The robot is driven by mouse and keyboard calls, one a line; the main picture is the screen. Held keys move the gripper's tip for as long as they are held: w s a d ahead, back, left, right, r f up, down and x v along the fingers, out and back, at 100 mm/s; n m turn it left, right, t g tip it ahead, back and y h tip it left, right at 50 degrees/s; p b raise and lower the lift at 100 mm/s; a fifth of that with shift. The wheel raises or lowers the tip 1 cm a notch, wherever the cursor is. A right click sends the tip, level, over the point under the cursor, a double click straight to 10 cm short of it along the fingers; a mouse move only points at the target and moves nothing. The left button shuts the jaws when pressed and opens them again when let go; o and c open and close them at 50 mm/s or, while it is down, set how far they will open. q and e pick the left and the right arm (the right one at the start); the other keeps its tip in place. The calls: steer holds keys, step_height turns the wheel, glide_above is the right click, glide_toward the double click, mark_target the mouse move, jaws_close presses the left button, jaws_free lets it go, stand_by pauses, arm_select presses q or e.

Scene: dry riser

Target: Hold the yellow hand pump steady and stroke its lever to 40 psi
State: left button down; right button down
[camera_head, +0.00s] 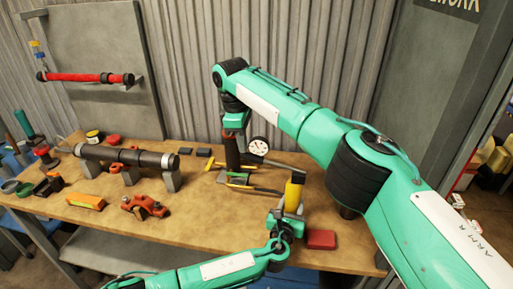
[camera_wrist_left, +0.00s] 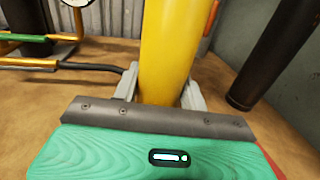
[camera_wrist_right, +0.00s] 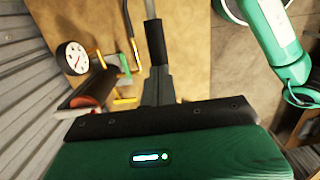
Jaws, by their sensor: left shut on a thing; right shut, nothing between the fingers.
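The yellow hand pump (camera_head: 293,196) stands upright near the front right of the bench. My left gripper (camera_head: 286,217) is shut around its lower body. In the left wrist view the yellow barrel (camera_wrist_left: 165,55) sits between the finger pads. My right gripper (camera_head: 240,136) is shut and empty, left of and behind the pump. In the right wrist view a lever with a black grip (camera_wrist_right: 155,42) reaches toward my shut fingers (camera_wrist_right: 158,88); I cannot tell whether they touch. The round white gauge (camera_head: 258,146) stands beside this gripper; its reading is too small to tell.
A dark pipe (camera_head: 130,157) lies on supports at the left of the bench (camera_head: 195,225). A red block (camera_head: 320,239) lies right of my left gripper. The front middle is clear.

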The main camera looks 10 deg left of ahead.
steer(key=shift+a+r, duration=0.15)
steer(key=shift+r, duration=1.45)
steer(key=shift+a+r, duration=0.15)
steer(key=shift+r, duration=1.4)
arm_select(q)
steer(key=c, duration=0.7)
jaws_free()
